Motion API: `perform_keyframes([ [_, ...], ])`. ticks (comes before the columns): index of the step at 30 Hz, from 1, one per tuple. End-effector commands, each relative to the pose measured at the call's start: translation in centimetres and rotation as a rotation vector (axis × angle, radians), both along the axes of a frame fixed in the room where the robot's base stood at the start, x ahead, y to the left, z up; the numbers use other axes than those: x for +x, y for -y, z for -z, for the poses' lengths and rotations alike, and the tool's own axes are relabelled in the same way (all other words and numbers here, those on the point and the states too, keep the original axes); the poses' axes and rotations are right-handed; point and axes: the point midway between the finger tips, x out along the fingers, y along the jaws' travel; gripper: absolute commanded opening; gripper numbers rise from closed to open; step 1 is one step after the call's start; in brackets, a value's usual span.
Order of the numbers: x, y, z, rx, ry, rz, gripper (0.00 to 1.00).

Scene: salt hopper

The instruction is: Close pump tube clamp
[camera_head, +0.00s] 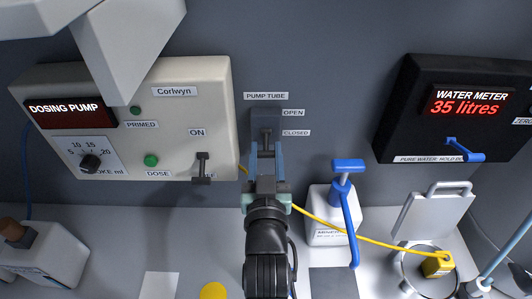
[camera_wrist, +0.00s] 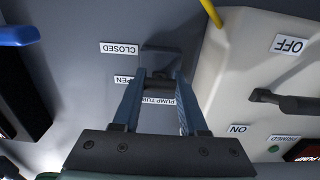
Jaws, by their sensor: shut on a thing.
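The pump tube clamp (camera_head: 265,117) is a small dark grey fitting on the wall under the PUMP TUBE label, beside the OPEN and CLOSED labels. My gripper (camera_head: 266,150) is in front of it, with its blue fingers around the clamp's dark lever. In the wrist view, my gripper (camera_wrist: 160,78) is shut on the lever (camera_wrist: 158,86), between the two fingertips. The clamp's grey body (camera_wrist: 160,57) shows beyond, next to the CLOSED label. The fingers hide part of the lever, and I cannot tell its exact setting.
The cream dosing pump box (camera_head: 215,95) is close on the left, with a dark ON lever (camera_head: 202,165). A yellow tube (camera_head: 320,225) runs behind my arm to the right. A white bottle with a blue pump (camera_head: 347,166) stands right. The black water meter (camera_head: 400,120) reads 35 litres.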

Motion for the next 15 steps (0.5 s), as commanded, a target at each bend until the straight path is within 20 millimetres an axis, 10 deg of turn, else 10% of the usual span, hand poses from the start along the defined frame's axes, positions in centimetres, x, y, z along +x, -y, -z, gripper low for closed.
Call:
perform_keyframes([
  [15, 0.25, -0.01, 0.69, 0.000, 0.129, 0.000, 0.00],
])
